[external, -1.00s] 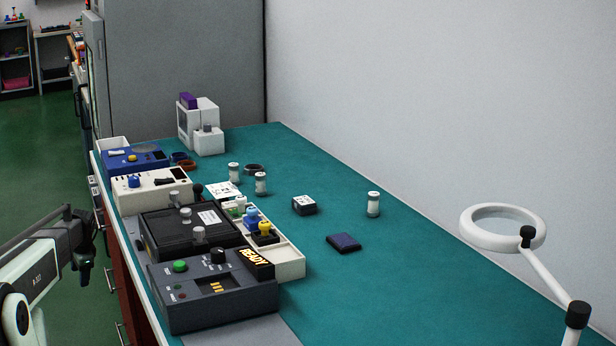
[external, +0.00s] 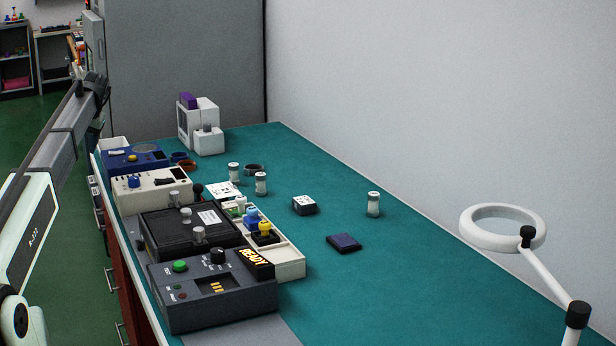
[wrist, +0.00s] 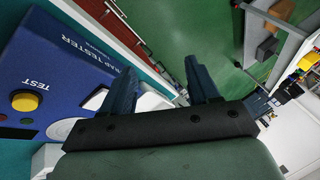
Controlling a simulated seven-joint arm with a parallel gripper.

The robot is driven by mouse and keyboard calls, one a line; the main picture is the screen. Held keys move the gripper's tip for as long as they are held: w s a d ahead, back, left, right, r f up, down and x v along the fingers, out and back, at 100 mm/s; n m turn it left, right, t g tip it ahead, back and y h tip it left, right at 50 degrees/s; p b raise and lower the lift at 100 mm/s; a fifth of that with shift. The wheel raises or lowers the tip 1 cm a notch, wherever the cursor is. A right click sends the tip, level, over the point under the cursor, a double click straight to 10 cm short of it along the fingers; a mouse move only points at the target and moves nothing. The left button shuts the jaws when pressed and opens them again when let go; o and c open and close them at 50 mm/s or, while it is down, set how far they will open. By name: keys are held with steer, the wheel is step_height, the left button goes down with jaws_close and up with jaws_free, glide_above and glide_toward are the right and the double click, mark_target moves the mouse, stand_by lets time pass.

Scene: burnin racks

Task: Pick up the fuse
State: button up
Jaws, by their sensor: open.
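Small cylinders with pale bodies and grey end caps stand upright on the teal bench: one alone at the right (external: 373,204) and two nearer the middle (external: 234,172) (external: 261,184). They look like fuses, but I cannot tell which one the task means. My gripper shows in the wrist view (wrist: 163,88) with its two dark fingers apart and nothing between them. In the external view its end is at the upper left, beyond the bench's left edge and well away from the cylinders; its fingertips are not clear there. No cylinder shows in the wrist view.
A blue tester (external: 135,161) with a yellow button is nearest my gripper; it also fills the left of the wrist view (wrist: 75,60). A cream device (external: 152,191), a black box (external: 190,225) and a READY unit (external: 215,297) line the left edge. A ring lamp (external: 503,227) stands right.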

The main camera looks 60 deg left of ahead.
mark_target(233, 165)
steer(key=shift+t, duration=0.5)
steer(key=w+r, duration=0.1)
steer(key=w, duration=0.1)
steer(key=w+d+r, duration=0.1)
steer(key=w, duration=0.2)
steer(key=w+d+r, duration=0.1)
steer(key=w, duration=0.2)
steer(key=shift+m+t+h, duration=0.7)
steer(key=shift+m, duration=0.2)
steer(key=w+d, duration=0.2)
steer(key=w, duration=0.2)
steer(key=w+d, duration=0.2)
steer(key=w, duration=0.2)
steer(key=w+d, duration=0.2)
steer(key=w, duration=0.3)
steer(key=shift+r, duration=0.1)
steer(key=w+d+m+t+h, duration=0.2)
steer(key=w+d+m, duration=0.1)
steer(key=w+d, duration=1.2)
steer(key=w+a+f, duration=0.1)
steer(key=f, duration=0.3)
steer(key=w+a+f, duration=0.1)
steer(key=f, duration=0.3)
steer(key=w+a+f, duration=0.1)
steer(key=f, duration=0.4)
steer(key=shift+w, duration=0.35)
steer(key=shift+c, duration=0.4)
jaws_close()
